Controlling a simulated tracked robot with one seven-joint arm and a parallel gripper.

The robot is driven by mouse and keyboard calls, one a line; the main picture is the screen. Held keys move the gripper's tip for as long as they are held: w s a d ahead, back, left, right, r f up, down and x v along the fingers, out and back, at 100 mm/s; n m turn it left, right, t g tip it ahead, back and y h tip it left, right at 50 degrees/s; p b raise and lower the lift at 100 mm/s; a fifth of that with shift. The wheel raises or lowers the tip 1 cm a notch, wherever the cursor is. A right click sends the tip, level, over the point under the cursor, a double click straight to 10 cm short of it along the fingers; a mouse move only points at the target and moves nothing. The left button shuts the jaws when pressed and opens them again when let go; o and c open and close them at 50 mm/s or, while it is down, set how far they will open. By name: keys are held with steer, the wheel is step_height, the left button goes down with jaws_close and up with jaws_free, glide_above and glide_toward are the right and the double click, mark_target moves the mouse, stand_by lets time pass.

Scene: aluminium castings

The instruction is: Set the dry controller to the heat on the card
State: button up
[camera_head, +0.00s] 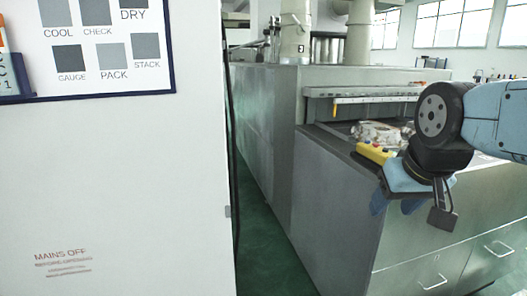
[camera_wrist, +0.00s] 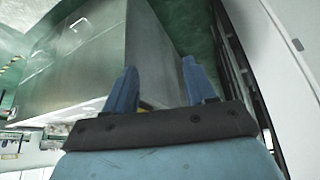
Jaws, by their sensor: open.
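My gripper (camera_head: 402,205) is at the right in the head view, in front of the grey metal machine, with its fingers pointing down. In the wrist view my gripper (camera_wrist: 155,85) shows two blue fingers spread apart with nothing between them. A board (camera_head: 88,84) with a dark blue rim hangs at the upper left, with grey squares labelled COOL, CHECK, DRY, GAUGE, PACK and STACK. A card (camera_head: 15,75) at the left edge is cut off, and its text cannot be read in full. I cannot make out a dry controller in either view.
A white cabinet (camera_head: 120,190) marked MAINS OFF fills the left. A grey metal machine (camera_head: 335,190) with drawers stands right.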

jaws_close()
stand_by(0.3)
stand_by(0.8)
